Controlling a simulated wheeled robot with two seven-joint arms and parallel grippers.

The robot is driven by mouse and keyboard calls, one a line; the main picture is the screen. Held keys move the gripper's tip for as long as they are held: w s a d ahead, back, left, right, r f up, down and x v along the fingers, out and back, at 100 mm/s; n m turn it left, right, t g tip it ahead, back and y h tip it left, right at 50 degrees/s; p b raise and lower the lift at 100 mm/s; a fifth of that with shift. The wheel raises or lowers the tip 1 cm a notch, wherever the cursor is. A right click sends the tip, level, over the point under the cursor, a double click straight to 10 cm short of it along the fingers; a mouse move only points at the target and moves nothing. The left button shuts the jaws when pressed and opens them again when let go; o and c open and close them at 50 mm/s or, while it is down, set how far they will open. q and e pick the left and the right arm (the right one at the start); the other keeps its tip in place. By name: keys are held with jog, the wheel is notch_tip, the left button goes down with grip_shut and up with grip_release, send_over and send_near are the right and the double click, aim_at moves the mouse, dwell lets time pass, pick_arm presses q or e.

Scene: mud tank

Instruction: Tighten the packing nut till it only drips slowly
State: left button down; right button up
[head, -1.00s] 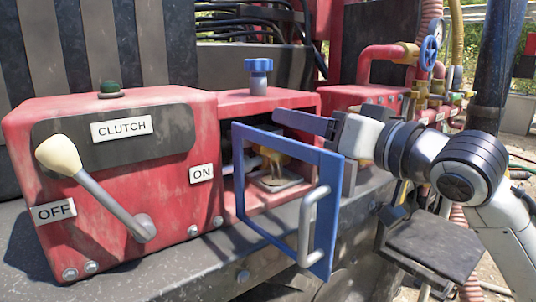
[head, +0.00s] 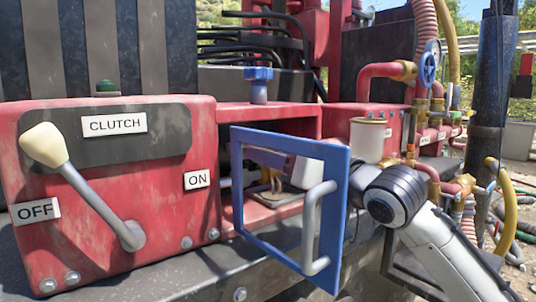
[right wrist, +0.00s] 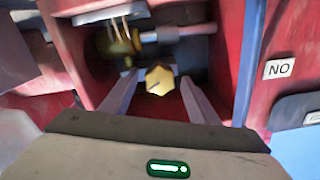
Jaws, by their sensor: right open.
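The packing nut (right wrist: 159,79), a brass hexagon, faces the camera in the right wrist view, which is upside down. My right gripper (right wrist: 158,81) is open, with one finger on each side of the nut; I cannot tell whether they touch it. Behind the nut are a brass fitting (right wrist: 118,45) and a grey shaft (right wrist: 180,32). Thin pale streams run between the fitting and a tray (right wrist: 97,16). In the head view the streams (head: 271,181) show inside the red box, and the nut is hidden behind my gripper. My left gripper is out of view.
An open blue door frame (head: 334,215) with a grey handle (head: 311,228) stands in front of the red box (head: 233,118), close to my right arm. The clutch lever (head: 88,192) is at left. A cream cup (head: 367,138) and pipes (head: 383,70) are right.

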jog(key=shift+x, duration=1.2)
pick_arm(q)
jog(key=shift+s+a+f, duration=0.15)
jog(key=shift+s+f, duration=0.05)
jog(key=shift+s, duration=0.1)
